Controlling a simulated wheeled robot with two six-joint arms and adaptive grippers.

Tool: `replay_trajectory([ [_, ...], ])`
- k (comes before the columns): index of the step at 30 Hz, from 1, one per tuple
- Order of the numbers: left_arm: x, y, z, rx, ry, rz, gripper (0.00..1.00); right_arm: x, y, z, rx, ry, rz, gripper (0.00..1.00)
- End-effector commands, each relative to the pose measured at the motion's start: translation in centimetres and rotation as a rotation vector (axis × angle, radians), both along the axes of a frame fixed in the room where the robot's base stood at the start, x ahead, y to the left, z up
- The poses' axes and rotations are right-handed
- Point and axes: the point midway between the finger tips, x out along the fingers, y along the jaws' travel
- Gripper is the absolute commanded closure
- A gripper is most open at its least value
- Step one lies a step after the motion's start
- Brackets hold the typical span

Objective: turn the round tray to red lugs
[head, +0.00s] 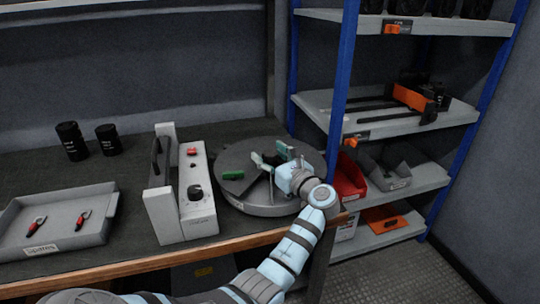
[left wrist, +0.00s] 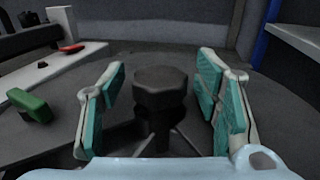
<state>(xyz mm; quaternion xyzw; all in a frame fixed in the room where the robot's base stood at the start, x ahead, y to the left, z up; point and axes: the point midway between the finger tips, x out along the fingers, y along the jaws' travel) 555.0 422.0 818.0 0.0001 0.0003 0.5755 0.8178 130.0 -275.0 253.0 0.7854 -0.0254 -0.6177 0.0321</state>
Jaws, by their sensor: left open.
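The round tray (head: 240,158) is a grey disc on the bench, right of the white device, with dividing lines on its top. A dark faceted knob (left wrist: 160,88) stands up at its middle. A green block (head: 233,175) lies on the tray's left side; it also shows in the left wrist view (left wrist: 30,105). I see no red lugs on the tray; my gripper and arm hide part of it. My left gripper (head: 275,159) is open over the tray. In the left wrist view its teal-padded fingers (left wrist: 162,105) stand either side of the knob, with gaps showing. My right gripper is out of view.
A white device (head: 200,220) with a red button and black dial stands close left of the tray. A grey bin (head: 100,238) with red-handled tools sits farther left, two black cans (head: 71,140) behind it. A blue-posted shelf (head: 343,75) stands close right.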

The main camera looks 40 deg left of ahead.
Motion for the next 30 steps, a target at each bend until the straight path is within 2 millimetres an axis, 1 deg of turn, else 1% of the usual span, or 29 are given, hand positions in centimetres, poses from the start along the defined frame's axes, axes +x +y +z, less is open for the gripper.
replay_trajectory([
  [3,-0.1,-0.2,0.0,0.000,0.000,-0.001,0.43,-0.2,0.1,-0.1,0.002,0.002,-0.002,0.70],
  [5,-0.2,-0.8,-0.1,-0.001,-0.001,-0.003,0.43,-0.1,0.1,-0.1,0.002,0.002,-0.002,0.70],
  [12,-1.9,-5.6,-0.1,-0.004,0.000,-0.003,0.43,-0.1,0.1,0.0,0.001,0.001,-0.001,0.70],
  [15,-2.4,-6.8,0.0,-0.001,-0.001,-0.001,0.43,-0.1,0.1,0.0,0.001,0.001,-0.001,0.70],
  [22,-2.5,-7.1,0.0,0.000,0.000,0.000,0.43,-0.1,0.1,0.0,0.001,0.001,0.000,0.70],
  [23,-2.5,-7.1,0.0,0.000,0.000,0.000,0.45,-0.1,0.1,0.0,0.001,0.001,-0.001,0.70],
  [27,-2.5,-7.1,0.4,0.017,0.005,-0.009,0.67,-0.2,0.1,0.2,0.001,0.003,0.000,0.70],
  [29,-2.3,-7.2,0.9,0.043,0.012,-0.025,0.77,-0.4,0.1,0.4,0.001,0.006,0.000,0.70],
  [30,-2.2,-7.3,1.4,0.066,0.019,-0.040,0.83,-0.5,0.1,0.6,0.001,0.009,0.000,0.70],
])
